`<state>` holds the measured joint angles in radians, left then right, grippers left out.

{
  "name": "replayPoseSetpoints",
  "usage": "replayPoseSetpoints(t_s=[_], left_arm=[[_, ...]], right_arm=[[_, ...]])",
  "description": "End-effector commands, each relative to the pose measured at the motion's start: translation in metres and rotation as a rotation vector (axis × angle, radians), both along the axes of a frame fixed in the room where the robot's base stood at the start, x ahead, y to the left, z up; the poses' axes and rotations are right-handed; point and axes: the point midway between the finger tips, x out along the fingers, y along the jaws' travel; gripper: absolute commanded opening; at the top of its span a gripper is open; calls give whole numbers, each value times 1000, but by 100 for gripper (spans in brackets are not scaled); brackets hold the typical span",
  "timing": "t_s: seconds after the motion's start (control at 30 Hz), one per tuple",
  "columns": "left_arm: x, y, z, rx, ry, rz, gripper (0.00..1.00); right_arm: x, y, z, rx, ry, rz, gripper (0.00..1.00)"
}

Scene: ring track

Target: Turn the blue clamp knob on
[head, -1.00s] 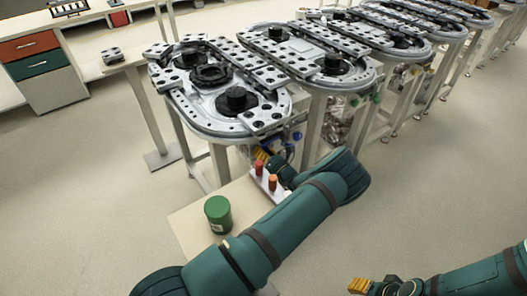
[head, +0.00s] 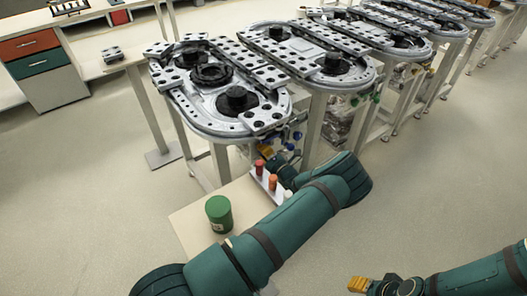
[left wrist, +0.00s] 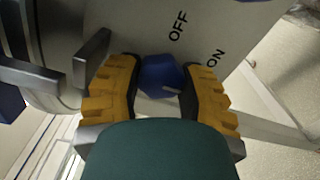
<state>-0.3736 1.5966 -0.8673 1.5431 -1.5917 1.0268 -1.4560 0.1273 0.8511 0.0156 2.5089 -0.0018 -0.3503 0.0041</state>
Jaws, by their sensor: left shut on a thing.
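The blue clamp knob (left wrist: 162,76) sits on a pale panel in the left wrist view. It has a light mark near its lower right side. The panel carries the printed words OFF, above the knob, and ON, to its right. My left gripper (left wrist: 162,92) is shut on the knob, with one yellow finger on each side of it. In the head view the left gripper (head: 266,152) is small and partly hidden at the end of the ring-track table. My right gripper (head: 358,285) shows its yellow fingers at the bottom right, away from the table; its opening is unclear.
A ring-track table (head: 212,118) stands above my left gripper, with more tables in a row behind it. A green can (head: 218,213) and a small rack with red and orange pieces (head: 272,183) stand on a low pale surface close to my left arm. The floor at right is clear.

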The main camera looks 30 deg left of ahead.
Motion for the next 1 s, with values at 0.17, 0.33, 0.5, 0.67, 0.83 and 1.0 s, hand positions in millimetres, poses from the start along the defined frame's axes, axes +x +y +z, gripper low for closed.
replayPoseSetpoints(t_s=[0.17,0.33,0.5,0.67,0.83,1.0], left_arm=[[-2,1,-2,4,21,5,4],[-3,1,-2,5,24,5,4],[-3,1,-2,5,24,5,4],[-2,1,-2,6,21,4,72],[-1,1,-1,7,20,3,72],[-2,-4,-1,7,19,1,72]], right_arm=[[0,0,0,0,0,0,47],[0,0,0,0,0,0,47],[0,0,0,0,0,0,47],[0,0,0,0,0,0,47],[0,0,0,0,0,0,47],[0,0,0,0,0,0,47]])
